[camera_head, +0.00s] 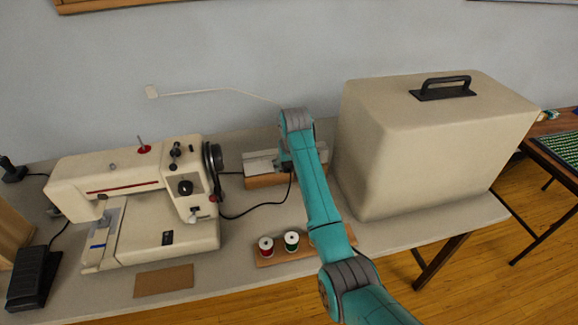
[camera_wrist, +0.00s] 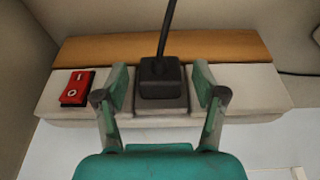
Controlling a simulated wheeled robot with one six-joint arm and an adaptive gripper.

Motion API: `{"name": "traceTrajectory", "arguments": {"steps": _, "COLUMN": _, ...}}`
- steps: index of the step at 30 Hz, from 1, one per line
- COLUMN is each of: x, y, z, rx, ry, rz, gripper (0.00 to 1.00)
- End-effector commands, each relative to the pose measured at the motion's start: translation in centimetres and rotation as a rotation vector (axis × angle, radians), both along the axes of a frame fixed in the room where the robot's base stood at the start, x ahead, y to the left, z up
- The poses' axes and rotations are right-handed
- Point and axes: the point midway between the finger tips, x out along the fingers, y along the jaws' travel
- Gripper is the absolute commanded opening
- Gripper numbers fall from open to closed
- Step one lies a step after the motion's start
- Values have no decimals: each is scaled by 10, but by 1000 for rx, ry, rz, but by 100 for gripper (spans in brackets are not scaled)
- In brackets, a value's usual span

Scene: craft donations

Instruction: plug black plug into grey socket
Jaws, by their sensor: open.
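The black plug (camera_wrist: 160,78) is in the middle of the wrist view, with its cable running up from it. It stands upright on the dark grey socket (camera_wrist: 160,107) of a pale power strip (camera_wrist: 240,90); I cannot tell how deep it sits. My gripper (camera_wrist: 161,84) is open, with one finger on each side of the plug and a visible gap to it. In the head view the strip (camera_head: 262,158) lies behind my arm, and my gripper largely hides the plug and socket there.
A red switch (camera_wrist: 76,88) is on the strip's left end. A large beige case (camera_head: 430,150) stands close right of my arm. A sewing machine (camera_head: 140,205) is at left. A thread-spool holder (camera_head: 285,250) lies in front. A black cable (camera_head: 250,212) loops between machine and strip.

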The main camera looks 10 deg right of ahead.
Motion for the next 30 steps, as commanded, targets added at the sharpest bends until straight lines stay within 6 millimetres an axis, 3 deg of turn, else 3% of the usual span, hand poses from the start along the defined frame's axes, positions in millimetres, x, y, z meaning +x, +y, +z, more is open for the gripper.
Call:
{"name": "traceTrajectory", "arguments": {"steps": 8, "x": -6, "y": 0, "z": 22, "rx": 0, "ry": -2, "rz": 0, "gripper": 70}}
{"name": "traceTrajectory", "arguments": {"steps": 21, "x": -30, "y": 0, "z": 98, "rx": 0, "ry": -2, "rz": 0, "gripper": 70}}
{"name": "traceTrajectory", "arguments": {"steps": 30, "x": -35, "y": 0, "z": 115, "rx": 0, "ry": 0, "rz": 0, "gripper": 70}}
